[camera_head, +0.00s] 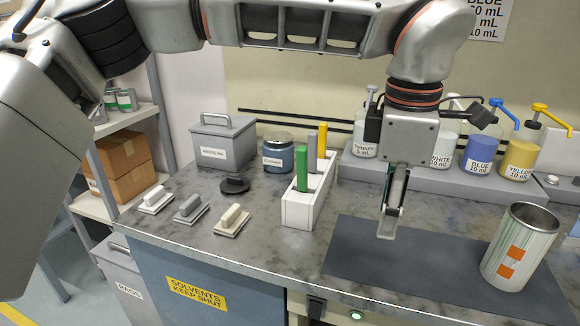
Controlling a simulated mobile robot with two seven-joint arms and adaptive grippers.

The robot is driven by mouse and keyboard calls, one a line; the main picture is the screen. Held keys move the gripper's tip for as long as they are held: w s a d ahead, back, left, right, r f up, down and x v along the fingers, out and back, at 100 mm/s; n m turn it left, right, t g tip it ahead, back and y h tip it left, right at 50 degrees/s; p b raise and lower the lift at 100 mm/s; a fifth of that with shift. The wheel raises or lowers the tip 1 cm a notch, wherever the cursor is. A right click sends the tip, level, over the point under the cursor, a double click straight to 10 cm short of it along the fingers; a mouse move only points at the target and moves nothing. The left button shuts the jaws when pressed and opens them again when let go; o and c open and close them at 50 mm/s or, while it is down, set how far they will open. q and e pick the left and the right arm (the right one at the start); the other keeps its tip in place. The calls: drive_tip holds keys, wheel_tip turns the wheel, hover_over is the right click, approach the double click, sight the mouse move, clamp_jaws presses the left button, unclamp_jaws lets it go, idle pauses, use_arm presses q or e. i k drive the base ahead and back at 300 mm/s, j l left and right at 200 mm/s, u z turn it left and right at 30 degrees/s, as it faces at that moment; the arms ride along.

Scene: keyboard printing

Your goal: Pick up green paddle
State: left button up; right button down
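The green paddle (302,168) stands upright in the near slot of a white rack (297,212) on the counter. A grey paddle (312,150) and a yellow paddle (322,140) stand behind it in the same rack. My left gripper (388,228) points down over the dark mat, to the right of the rack and apart from it. Its fingers are seen nearly edge-on, so the gap between them is hidden. No paddle shows in it. My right gripper is not in view.
A metal can (521,247) stands on the dark mat (428,262) at the right. Pump bottles, including a blue one (479,160), line the back shelf. A jar (278,155), a grey bin (222,140) and several small handled blocks (232,220) are left of the rack.

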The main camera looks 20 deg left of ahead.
sight(302, 152)
drive_tip(key=i+j, duration=0.3)
drive_tip(key=j, duration=0.15)
drive_tip(key=i+j, duration=0.3)
drive_tip(key=j, duration=0.2)
